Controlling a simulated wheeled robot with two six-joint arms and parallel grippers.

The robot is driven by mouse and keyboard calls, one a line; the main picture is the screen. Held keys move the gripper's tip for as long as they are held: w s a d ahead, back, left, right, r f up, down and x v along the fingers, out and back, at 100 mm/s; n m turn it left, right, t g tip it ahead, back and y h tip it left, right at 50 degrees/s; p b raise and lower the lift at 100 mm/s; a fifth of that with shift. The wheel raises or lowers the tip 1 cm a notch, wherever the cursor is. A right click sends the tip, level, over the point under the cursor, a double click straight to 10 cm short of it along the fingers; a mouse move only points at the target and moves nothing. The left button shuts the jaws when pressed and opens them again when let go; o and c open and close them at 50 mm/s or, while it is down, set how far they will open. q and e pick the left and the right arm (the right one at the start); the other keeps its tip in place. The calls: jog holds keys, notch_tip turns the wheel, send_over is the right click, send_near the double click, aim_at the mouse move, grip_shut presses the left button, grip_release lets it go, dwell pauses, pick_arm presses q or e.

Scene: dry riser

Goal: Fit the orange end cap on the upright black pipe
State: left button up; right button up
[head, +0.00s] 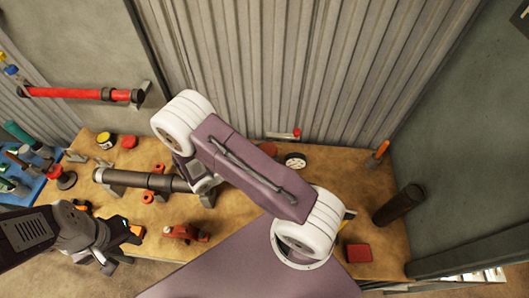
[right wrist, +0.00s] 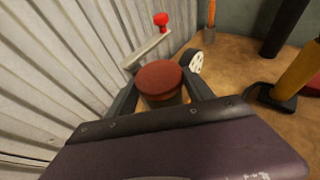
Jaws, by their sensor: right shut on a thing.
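The upright black pipe (head: 400,203) stands on the right part of the table. Its dark lower part also shows at the top right of the right wrist view (right wrist: 284,28). In that view my right gripper (right wrist: 162,92) is shut on a round red-orange cap (right wrist: 160,76), its flat face towards the camera. The cap is well to the left of the pipe and apart from it. My left gripper (head: 126,246) looks open and empty near the front left table edge.
A horizontal dark pipe (head: 147,180) lies on supports at the left. A white gauge (head: 295,160) and an orange-handled tool (head: 378,154) are near the back wall. A red block (head: 358,253) lies at the front right. A corrugated wall (head: 270,60) closes off the back.

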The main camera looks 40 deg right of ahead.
jog(key=shift+f, duration=0.4)
jog(key=o, duration=1.7)
jog(key=shift+a+r+b, duration=0.1)
jog(key=shift+a+b, duration=0.3)
jog(key=b+v, duration=0.2)
jog(key=v, duration=0.6)
jog(key=shift+s+a+r, duration=0.1)
jog(key=shift+r, duration=0.05)
